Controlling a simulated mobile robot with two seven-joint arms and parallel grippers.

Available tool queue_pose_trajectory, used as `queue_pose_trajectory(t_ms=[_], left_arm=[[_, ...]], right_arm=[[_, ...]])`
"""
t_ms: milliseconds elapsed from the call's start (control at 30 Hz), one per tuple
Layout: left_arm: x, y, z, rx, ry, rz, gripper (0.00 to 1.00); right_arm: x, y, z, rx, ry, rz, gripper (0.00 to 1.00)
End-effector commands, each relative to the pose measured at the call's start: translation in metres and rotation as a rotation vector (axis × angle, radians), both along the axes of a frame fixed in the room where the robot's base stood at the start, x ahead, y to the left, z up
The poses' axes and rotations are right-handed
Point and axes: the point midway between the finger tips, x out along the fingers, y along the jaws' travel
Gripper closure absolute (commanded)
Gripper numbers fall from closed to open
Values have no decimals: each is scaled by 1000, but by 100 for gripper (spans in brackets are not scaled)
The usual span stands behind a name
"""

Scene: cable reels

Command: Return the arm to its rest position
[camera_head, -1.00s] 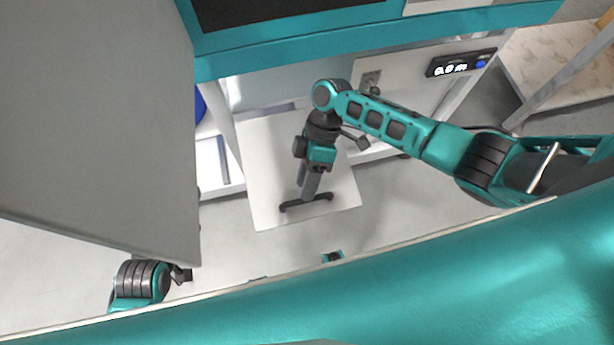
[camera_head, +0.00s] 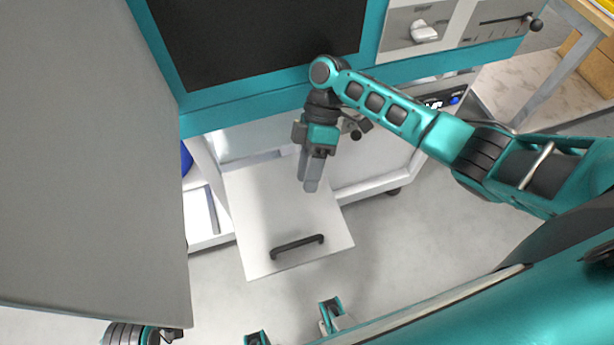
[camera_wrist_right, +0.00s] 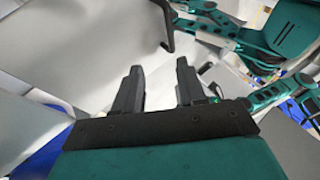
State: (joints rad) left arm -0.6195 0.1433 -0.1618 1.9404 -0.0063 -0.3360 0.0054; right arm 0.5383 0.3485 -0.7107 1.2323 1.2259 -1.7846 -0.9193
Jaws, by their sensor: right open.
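My right arm (camera_head: 430,130) reaches in from the right in the head view. Its gripper (camera_head: 310,186) points down over a white panel with a dark bar handle, a little apart from the handle. In the right wrist view the two fingers (camera_wrist_right: 157,85) stand apart with nothing between them. Part of my left arm (camera_head: 135,334) shows at the lower left edge of the head view; its gripper cannot be made out.
The white panel (camera_head: 255,235) stands out low from the teal-framed machine (camera_head: 225,112), with its handle (camera_head: 298,246) on the front edge. A large grey panel (camera_head: 90,150) fills the left. A wooden-topped table (camera_head: 585,25) is at the upper right. Floor shows at lower right of the panel.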

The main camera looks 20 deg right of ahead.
Motion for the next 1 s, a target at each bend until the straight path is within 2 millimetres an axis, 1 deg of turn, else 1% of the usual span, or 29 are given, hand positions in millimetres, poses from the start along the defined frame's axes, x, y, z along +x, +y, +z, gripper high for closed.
queue_pose_trajectory(t_ms=[400, 467, 567, 667, 700, 800, 900, 1000], left_arm=[[-4, 0, -2, 0, 9, -1, 62], [-4, 0, -3, 0, 9, -1, 62], [-4, 0, -3, 0, 9, -1, 62], [-4, 0, -3, 0, 9, -1, 62], [-4, -1, -3, 0, 9, -1, 62], [-4, -1, -2, -1, 9, 0, 62], [-4, -1, -2, -1, 9, -2, 62], [-4, -1, -2, -1, 8, -2, 62]], right_arm=[[-1, 1, -1, 0, -1, -2, 60], [-2, 2, -4, -2, -6, -13, 60], [-7, 11, -19, -11, -35, -73, 60], [-15, 25, -44, -30, -103, -204, 60], [-18, 31, -54, -37, -141, -277, 60], [-21, 40, -76, -49, -241, -481, 60], [-24, 39, -88, -49, -342, -688, 60], [-27, 29, -91, -42, -447, -892, 60]])
